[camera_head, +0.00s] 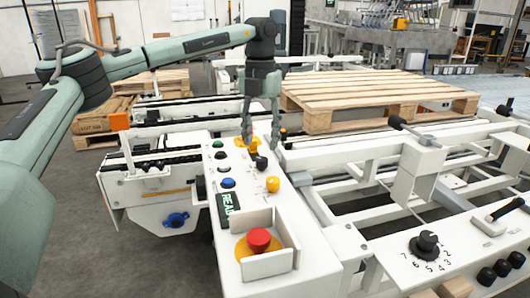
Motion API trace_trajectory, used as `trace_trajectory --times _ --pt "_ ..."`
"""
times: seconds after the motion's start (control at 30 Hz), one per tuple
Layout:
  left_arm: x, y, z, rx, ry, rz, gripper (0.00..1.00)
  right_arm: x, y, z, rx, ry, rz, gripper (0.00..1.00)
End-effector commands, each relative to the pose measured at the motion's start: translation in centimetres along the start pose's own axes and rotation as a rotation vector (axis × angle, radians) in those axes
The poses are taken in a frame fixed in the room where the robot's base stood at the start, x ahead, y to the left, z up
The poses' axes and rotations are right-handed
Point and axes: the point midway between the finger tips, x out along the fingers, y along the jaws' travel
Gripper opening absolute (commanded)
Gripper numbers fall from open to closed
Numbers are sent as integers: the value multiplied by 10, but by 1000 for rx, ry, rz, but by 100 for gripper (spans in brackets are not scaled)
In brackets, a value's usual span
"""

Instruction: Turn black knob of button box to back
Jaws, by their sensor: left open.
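The white button box (204,176) runs through the middle of the view, with its buttons on top. A small black knob (262,162) sits near its far right edge. Its exact turn is too small to tell. My left gripper (261,142) points down over the far end of the box with its fingers apart. It is just behind the black knob, with nothing visibly gripped; whether the fingertips touch anything is unclear. My right gripper is out of view.
A yellow knob (273,184), a blue button (228,183) and a shrouded red emergency button (258,240) are nearer on the box. A larger numbered black dial (426,244) is on the right panel. A wooden pallet (370,90) lies on the conveyor behind.

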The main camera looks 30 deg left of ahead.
Motion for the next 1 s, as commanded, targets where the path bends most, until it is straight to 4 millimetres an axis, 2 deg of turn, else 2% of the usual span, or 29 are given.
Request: trace_trajectory --times 0.1,0.3,0.67,1.0 --pt "22 0 -1 0 4 2 48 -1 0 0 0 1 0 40" --pt "45 0 0 0 1 0 48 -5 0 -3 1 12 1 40" --pt "52 0 0 0 0 0 48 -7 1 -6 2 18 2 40" --pt "52 0 0 0 0 0 7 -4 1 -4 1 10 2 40"
